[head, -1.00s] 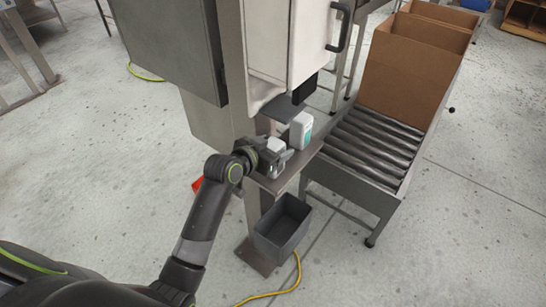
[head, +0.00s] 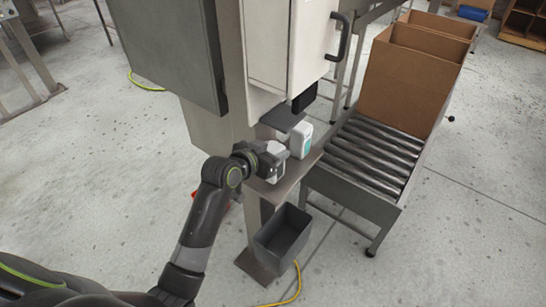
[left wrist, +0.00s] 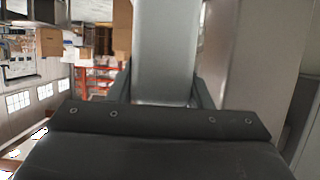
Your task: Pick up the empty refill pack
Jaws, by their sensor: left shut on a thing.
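My left gripper (head: 273,163) is shut on a pale grey-white pack (head: 277,148), which I take to be the empty refill pack. They are over the left part of a small metal shelf (head: 285,184) on the machine's post. I cannot tell whether the pack touches the shelf. In the left wrist view the pack (left wrist: 165,55) fills the space between the two fingers. A second white pack with a teal label (head: 301,141) stands upright on the shelf, just right of the gripper. My right gripper is not in view.
A dark open bin (head: 282,252) is below the shelf. A white cabinet (head: 292,45) and a black dispenser part (head: 304,97) are above and behind. A roller conveyor (head: 374,150) with open cardboard boxes (head: 414,85) is at the right. A yellow cable (head: 296,285) lies on the floor.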

